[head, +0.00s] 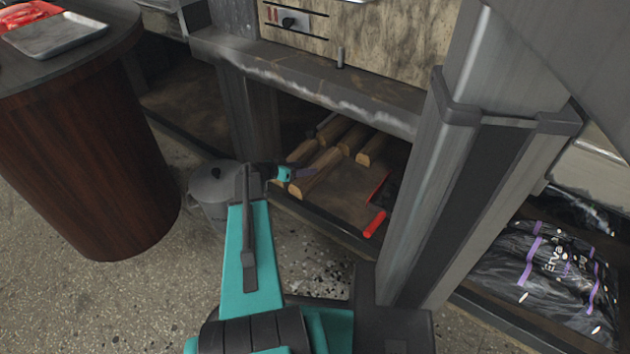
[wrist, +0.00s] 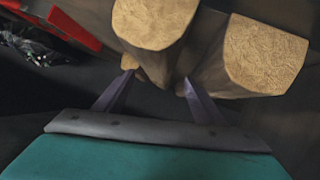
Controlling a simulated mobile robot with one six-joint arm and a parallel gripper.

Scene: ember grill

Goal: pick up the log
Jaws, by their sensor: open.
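Several cut logs lie in the recess under the grill; a near one (head: 318,172) points its cut end toward me, and others (head: 372,148) lie behind and to its right. My gripper (head: 300,175) reaches into the recess at that near log. In the wrist view my gripper (wrist: 158,82) is open, with its two dark fingers apart. The underside of a log with a round pale end (wrist: 155,22) shows above and between the fingertips. A second log (wrist: 255,55) is at the right, beyond the right finger. Contact cannot be told.
A red-handled tool (head: 375,224) lies on the recess floor right of the logs. A grey lidded pot (head: 212,188) stands left of my arm. A metal post (head: 440,170) bounds the recess at right. Dark bags (head: 550,265) lie beyond it. A round wooden table (head: 90,160) is at left.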

